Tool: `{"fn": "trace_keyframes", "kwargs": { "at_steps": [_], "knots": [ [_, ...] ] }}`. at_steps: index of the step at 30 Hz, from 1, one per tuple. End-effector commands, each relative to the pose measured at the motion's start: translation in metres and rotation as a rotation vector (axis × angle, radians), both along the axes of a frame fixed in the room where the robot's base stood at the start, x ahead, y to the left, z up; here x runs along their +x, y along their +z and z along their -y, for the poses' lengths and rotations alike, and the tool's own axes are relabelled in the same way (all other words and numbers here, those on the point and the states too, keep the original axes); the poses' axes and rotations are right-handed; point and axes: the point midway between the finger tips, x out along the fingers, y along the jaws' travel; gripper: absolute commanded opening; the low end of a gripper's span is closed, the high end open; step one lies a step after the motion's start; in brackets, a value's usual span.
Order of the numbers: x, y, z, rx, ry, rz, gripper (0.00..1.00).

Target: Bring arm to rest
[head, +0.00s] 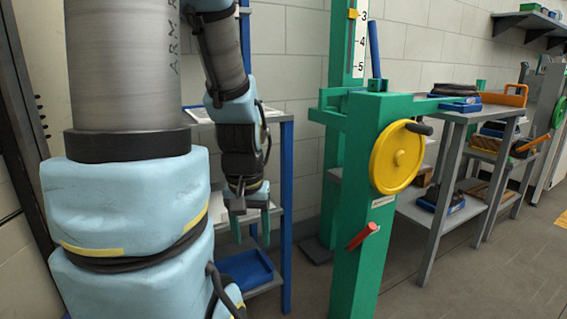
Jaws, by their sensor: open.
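My gripper (250,228) hangs with its fingers pointing down, left of the picture's middle. Its two green-grey fingers are apart, and nothing shows between them. My arm, in light blue covers and grey tubes, fills the left side and bends down to the gripper. The gripper shows in front of a rack with blue posts (286,215). I cannot tell from this view how far it is from the rack's shelves. No bottles are visible.
A green machine column (362,235) with a yellow handwheel (397,157) and a red handle (363,236) stands right of the gripper. A blue tray (245,269) lies low on the rack. A grey workbench (450,115) stands at right. The floor at lower right is clear.

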Motion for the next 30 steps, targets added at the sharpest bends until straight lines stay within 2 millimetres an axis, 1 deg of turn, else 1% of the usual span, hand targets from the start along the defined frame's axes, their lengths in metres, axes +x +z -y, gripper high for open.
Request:
{"fn": "trace_keyframes", "kwargs": {
  "at_steps": [1, 5, 7, 15, 18, 21, 24, 30],
  "knots": [
    [0.0, 0.018, 0.0, 0.0, 0.0, 0.0, 0.62],
    [0.0, 0.044, 0.0, 0.0, 0.001, -0.001, 0.62],
    [0.0, 0.061, 0.0, 0.0, 0.001, -0.001, 0.62],
    [0.0, 0.145, 0.0, 0.0, 0.001, -0.001, 0.62],
    [0.0, 0.168, 0.0, 0.0, 0.001, -0.001, 0.62],
    [0.0, 0.183, 0.0, 0.0, 0.001, -0.001, 0.62],
    [0.0, 0.19, 0.0, 0.0, 0.001, -0.001, 0.62],
    [0.0, 0.19, 0.0, 0.0, 0.001, -0.001, 0.62]
  ]
}}
